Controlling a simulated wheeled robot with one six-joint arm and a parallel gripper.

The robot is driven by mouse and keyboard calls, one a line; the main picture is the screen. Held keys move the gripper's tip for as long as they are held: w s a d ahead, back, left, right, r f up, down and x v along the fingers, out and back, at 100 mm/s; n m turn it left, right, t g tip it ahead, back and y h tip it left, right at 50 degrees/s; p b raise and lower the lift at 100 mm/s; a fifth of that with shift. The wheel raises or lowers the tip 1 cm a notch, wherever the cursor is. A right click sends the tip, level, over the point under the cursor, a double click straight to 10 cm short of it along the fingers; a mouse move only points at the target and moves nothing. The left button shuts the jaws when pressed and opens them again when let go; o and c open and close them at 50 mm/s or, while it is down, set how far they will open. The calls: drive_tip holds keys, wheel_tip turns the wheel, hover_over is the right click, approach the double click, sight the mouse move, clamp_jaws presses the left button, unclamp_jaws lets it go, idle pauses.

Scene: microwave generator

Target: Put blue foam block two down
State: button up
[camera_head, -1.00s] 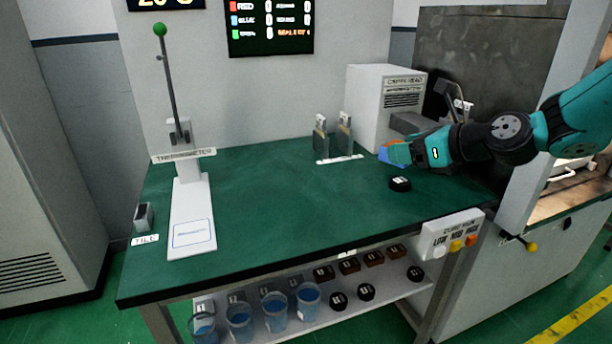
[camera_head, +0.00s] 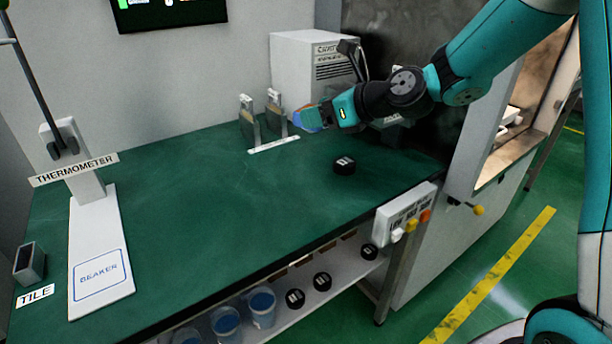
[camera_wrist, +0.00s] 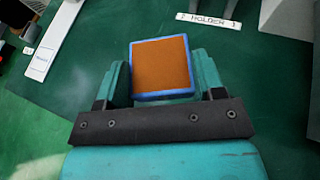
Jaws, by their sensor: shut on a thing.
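The blue foam block (camera_wrist: 161,66) shows in the wrist view with an orange face and blue edges. My gripper (camera_wrist: 161,80) is shut on it, one finger on each side. In the head view the block (camera_head: 308,118) is a small blue and orange piece at the tip of my gripper (camera_head: 322,115). It is held over the green bench (camera_head: 210,215), to the right of the holder. I cannot tell how high above the bench it is.
A black puck (camera_head: 344,166) lies on the bench, below and right of my gripper. The holder (camera_head: 273,145) stands behind left. The thermometer stand (camera_head: 98,240) is at the left. The middle of the bench is clear.

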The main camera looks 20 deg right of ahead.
sight(318, 188)
wheel_tip(318, 188, down, 16)
drive_tip(key=b, duration=0.2)
drive_tip(key=shift+r+b, duration=0.25)
drive_tip(key=shift+b, duration=0.15)
drive_tip(key=o, duration=0.9)
drive_tip(key=shift+f, duration=0.1)
